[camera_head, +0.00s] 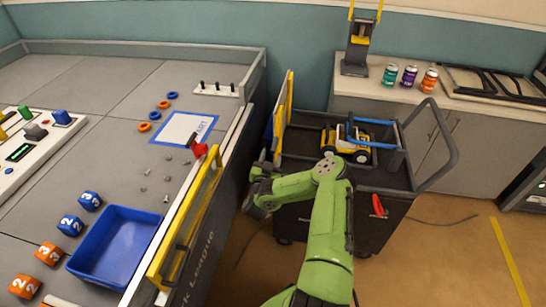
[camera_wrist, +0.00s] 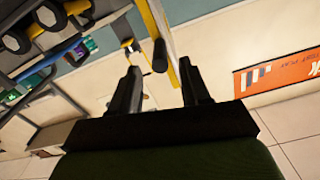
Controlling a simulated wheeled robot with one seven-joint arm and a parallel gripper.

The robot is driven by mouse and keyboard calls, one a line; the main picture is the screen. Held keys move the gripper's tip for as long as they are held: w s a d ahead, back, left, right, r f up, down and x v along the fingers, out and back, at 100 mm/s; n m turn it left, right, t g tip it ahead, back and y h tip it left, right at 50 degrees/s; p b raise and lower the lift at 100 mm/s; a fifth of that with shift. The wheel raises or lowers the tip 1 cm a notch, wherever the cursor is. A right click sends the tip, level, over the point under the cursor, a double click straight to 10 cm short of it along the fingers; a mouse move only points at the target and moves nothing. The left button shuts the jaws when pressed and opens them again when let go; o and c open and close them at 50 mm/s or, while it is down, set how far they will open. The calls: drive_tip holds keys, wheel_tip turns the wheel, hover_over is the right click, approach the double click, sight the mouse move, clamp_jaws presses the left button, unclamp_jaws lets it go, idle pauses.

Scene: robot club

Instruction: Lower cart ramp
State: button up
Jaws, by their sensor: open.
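The dark cart (camera_head: 383,183) stands right of the big table. Its ramp, a yellow-edged panel (camera_head: 284,110), stands upright along the cart's left side. In the wrist view a yellow bar (camera_wrist: 152,18) with a dark cylindrical handle (camera_wrist: 160,56) shows just beyond my fingertips. My gripper (camera_head: 256,176) is in front of the cart's left side, close to the ramp's lower near end. In the wrist view my gripper (camera_wrist: 160,78) is open, with nothing between the fingers. Whether a finger touches the handle, I cannot tell. My arm hides part of the cart's front.
A yellow and white toy vehicle (camera_head: 346,143) sits on the cart. A red lever (camera_head: 378,205) is on the cart's front. The table (camera_head: 70,90) has its own raised yellow-framed panel (camera_head: 187,222) along its right edge, left of my arm. Floor at right is mostly clear.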

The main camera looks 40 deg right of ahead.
sight(272, 154)
drive_tip(key=b+x, duration=0.1)
drive_tip(key=x, duration=0.3)
clamp_jaws()
